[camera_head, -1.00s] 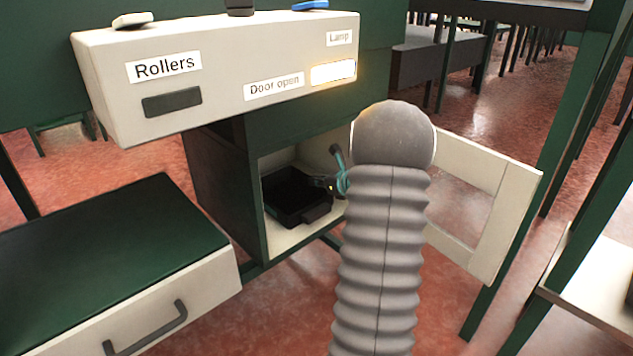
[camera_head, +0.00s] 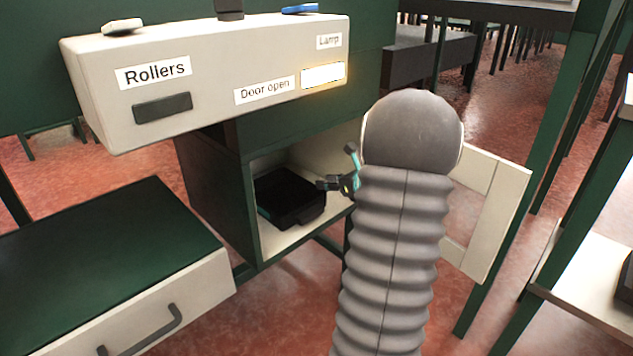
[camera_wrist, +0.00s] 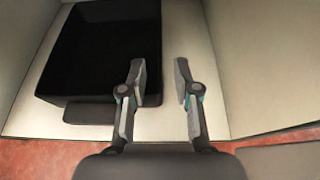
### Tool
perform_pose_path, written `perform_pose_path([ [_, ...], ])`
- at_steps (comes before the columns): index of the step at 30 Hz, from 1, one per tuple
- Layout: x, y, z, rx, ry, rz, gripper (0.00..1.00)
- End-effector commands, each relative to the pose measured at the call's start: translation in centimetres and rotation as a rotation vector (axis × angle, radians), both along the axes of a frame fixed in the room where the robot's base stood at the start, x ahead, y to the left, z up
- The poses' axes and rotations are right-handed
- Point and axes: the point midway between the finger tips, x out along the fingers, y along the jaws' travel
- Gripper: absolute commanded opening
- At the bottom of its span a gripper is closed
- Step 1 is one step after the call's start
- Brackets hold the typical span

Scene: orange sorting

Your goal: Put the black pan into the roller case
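The black pan (camera_head: 291,196) is a square, dark tray on the light floor of the open roller case (camera_head: 252,210). In the wrist view the pan (camera_wrist: 100,50) fills the upper left, with its handle tab (camera_wrist: 90,113) toward me. My gripper (camera_wrist: 161,75) is open and empty, its fingers apart over the case floor. The left finger overlaps the pan's right front corner; I cannot tell whether it touches. In the head view my gripper (camera_head: 336,184) shows at the case opening, right of the pan, partly hidden by my arm.
The case door (camera_head: 490,215) stands open to the right, partly behind my arm. Above is a control box labelled Rollers (camera_head: 155,73) and Door open, with a lit lamp panel (camera_head: 324,75). A drawer cabinet (camera_head: 165,318) stands front left. Red floor shows between.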

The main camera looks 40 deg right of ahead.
Motion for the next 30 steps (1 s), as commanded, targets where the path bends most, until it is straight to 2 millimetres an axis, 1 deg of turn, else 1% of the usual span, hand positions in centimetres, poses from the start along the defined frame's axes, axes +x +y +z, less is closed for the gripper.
perform_pose_path([
  [1, -0.9, -0.1, 0.4, -0.001, -0.001, -0.003, 0.31],
  [3, -1.8, -0.3, 0.8, -0.001, 0.0, -0.003, 0.31],
  [9, -3.2, -0.3, 1.4, 0.0, 0.0, -0.001, 0.31],
  [20, -3.4, -0.3, 1.4, -0.001, 0.0, 0.0, 0.31],
  [23, -3.6, -0.1, 1.1, -0.028, 0.009, 0.02, 0.31],
  [26, -4.2, 1.1, 0.0, -0.13, 0.047, 0.106, 0.31],
  [29, -5.4, 3.8, -1.2, -0.278, 0.108, 0.26, 0.31],
  [30, -6.0, 5.2, -1.6, -0.343, 0.133, 0.337, 0.31],
])
